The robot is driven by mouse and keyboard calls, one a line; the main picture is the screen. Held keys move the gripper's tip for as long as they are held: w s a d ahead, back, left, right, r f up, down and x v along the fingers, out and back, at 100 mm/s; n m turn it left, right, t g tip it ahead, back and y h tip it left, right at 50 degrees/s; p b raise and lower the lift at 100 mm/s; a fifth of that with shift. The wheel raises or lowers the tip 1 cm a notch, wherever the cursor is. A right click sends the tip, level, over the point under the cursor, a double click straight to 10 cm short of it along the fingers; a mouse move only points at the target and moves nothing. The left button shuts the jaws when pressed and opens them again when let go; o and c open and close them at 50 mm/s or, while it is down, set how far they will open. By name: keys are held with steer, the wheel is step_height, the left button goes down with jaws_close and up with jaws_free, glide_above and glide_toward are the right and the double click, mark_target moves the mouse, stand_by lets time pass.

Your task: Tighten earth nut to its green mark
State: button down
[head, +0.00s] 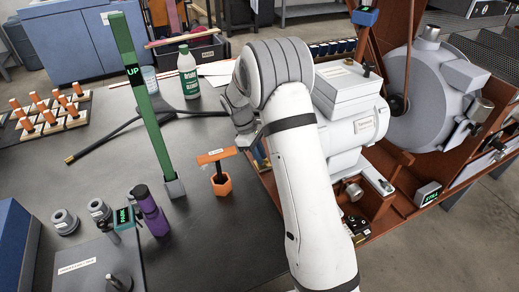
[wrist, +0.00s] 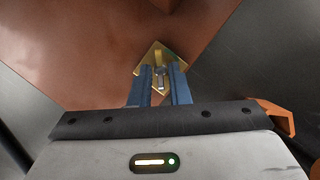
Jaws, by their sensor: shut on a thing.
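In the wrist view, my gripper (wrist: 160,84) has its two blue-grey fingers close together on a small metal piece, which I take to be the earth nut (wrist: 160,72). The nut sits in front of a diamond-shaped brass plate (wrist: 147,57) on a red-brown panel (wrist: 90,50). The fingers hide much of the nut. In the head view, my white arm reaches towards the roaster (head: 350,110), and the fingertips and nut are hidden.
An orange T-handled tool (head: 218,182) stands on the dark bench left of my arm. A green post labelled UP (head: 145,100), a purple flask (head: 152,210) and a white-and-green bottle (head: 188,75) also stand there. An orange part (wrist: 284,116) shows right of my gripper.

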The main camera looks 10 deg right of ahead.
steer(key=m+p, duration=0.1)
steer(key=m, duration=0.1)
steer(key=m+g+y+p, duration=0.1)
steer(key=m, duration=0.2)
steer(key=shift+w+d+m+y+p, duration=0.2)
steer(key=shift+m+y+p, duration=0.1)
stand_by(1.0)
steer(key=c, duration=1.5)
jaws_free()
steer(key=v, duration=0.7)
steer(key=shift+w+r+p, duration=0.2)
steer(key=shift+r+p, duration=0.15)
steer(key=shift+c, duration=0.5)
